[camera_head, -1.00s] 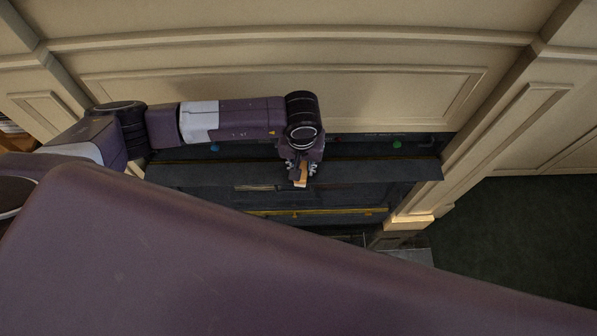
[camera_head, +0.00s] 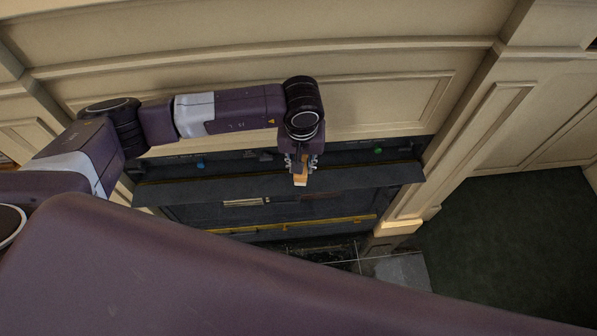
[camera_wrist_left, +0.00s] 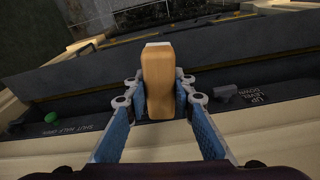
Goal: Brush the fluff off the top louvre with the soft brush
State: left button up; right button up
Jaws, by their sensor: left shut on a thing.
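My left gripper (camera_head: 300,166) is shut on the soft brush, a wooden block (camera_head: 300,180) with a pale tip. In the left wrist view, the blue fingers of the gripper (camera_wrist_left: 157,92) flank the orange-brown brush (camera_wrist_left: 158,80), its whitish end pointing away. The brush is over a long dark slat (camera_head: 225,187) on the front of the dark unit; I cannot tell whether it touches. The louvres are not clearly distinguishable, and no fluff can be made out. My right gripper is not in view.
A blue knob (camera_head: 200,165) and a green knob (camera_head: 378,151) sit behind the slat. A lever (camera_wrist_left: 226,93) stands beside "UP LEVEL DOWN" lettering. A yellow bar (camera_head: 320,223) runs below. Cream panelling (camera_head: 400,100) rises behind; dark green floor (camera_head: 500,235) is clear at right.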

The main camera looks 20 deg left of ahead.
pick_arm(q)
jog(key=shift+r, duration=1.05)
